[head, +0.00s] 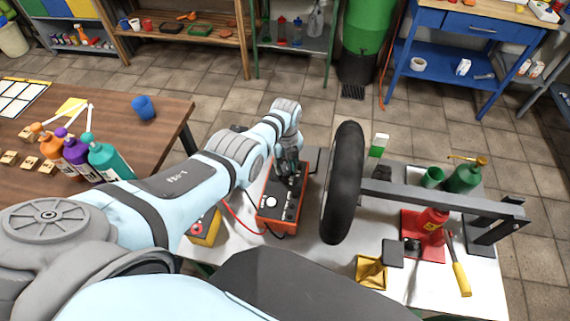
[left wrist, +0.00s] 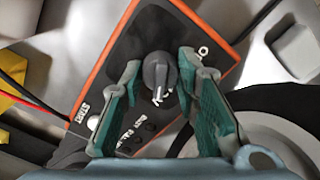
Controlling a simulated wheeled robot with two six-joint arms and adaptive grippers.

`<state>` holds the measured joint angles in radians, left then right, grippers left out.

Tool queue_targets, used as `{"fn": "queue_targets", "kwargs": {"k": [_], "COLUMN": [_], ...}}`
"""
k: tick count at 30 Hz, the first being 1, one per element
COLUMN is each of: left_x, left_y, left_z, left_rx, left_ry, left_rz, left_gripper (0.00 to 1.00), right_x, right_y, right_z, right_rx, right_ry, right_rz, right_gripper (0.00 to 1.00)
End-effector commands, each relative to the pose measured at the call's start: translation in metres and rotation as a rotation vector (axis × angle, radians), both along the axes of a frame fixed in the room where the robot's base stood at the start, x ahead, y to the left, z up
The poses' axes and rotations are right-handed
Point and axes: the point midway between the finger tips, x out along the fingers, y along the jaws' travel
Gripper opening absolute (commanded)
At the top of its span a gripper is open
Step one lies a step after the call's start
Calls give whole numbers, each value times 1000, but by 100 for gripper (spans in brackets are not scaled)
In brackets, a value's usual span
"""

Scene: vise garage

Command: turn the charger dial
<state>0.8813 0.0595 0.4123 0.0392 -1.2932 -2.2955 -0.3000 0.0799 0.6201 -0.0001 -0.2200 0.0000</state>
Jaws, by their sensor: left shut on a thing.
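The charger (head: 272,208) is an orange box with a dark face panel on the grey workbench, left of a black tyre. Its grey dial (left wrist: 157,70) shows in the left wrist view, with START lettering and a white button lower left on the panel. My left gripper (head: 289,172) reaches down over the charger's far part. In the left wrist view my left gripper (left wrist: 159,62) has its two green-padded fingers on either side of the dial, shut on it. In the head view the fingers mostly hide the dial. My right gripper is not in view.
The upright tyre (head: 343,185) on a metal stand is close to the charger's right. A yellow battery-like box (head: 205,228) sits at left, with red and black cables.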

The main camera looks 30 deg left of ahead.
Motion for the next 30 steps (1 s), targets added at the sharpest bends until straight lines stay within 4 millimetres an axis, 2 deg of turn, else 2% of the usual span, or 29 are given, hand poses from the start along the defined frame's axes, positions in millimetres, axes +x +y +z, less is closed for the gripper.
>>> {"fn": "queue_targets", "kwargs": {"k": [13,14,17,26,30], "left_x": [-2,-2,-2,-1,1], "left_y": [-2,-2,-1,0,0], "left_z": [-2,-2,-2,-1,6], "left_rx": [-4,-4,-3,0,-1], "left_ry": [7,7,5,3,-1], "left_rz": [-11,-11,-11,-9,-9], "left_gripper": [1,32,48,49,49], "right_x": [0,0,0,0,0], "right_y": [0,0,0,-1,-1], "right_z": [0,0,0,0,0], "right_rx": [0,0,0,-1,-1], "right_ry": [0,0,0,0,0], "right_rz": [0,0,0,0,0], "right_gripper": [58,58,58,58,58]}}
